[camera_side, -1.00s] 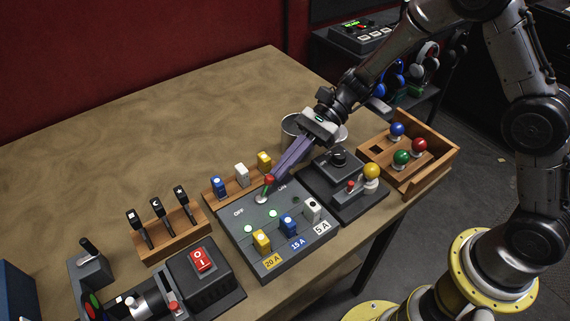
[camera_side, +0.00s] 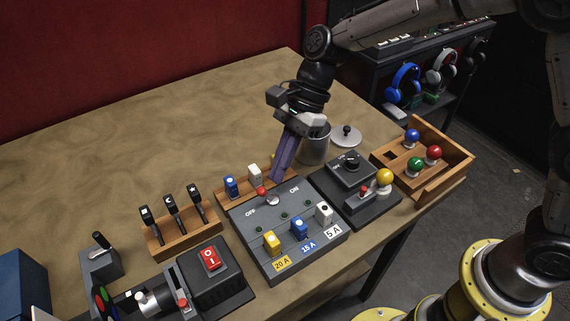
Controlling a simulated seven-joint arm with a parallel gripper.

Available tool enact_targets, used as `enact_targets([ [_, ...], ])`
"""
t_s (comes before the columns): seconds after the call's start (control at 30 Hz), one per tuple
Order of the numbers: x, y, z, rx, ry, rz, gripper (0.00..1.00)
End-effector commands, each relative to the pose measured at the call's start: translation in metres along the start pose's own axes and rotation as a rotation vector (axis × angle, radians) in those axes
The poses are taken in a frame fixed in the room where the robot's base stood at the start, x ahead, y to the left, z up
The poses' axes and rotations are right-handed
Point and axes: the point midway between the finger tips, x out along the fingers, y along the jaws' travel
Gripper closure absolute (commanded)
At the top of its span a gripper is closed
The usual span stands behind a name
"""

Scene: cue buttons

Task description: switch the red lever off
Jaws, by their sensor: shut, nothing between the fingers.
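The red lever (camera_side: 262,191) stands at the top of the dark grey panel (camera_side: 240,225), between the OFF and ON labels. Its red knob leans left, toward the OFF side, from a pale round base. The small lamps below it look dark green and unlit. My gripper (camera_side: 275,179), with long purple fingers, is shut and empty. Its tips point down just behind and to the right of the red knob; whether they touch the lever I cannot tell.
Blue, white and yellow blocks (camera_side: 231,186) stand in a wooden rack behind the panel. A metal pot (camera_side: 314,146) is close behind my gripper. A knob box (camera_side: 350,168) and a wooden tray (camera_side: 455,161) with coloured balls lie right. The table's back left is clear.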

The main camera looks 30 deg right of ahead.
Motion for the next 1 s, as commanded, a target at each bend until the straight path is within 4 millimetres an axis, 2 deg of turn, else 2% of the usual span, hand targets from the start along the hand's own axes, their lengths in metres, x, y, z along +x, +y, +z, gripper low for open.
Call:
enact_targets([
  [1.0, -0.019, 0.001, 0.009, 0.001, -0.004, 0.0, 1.0],
])
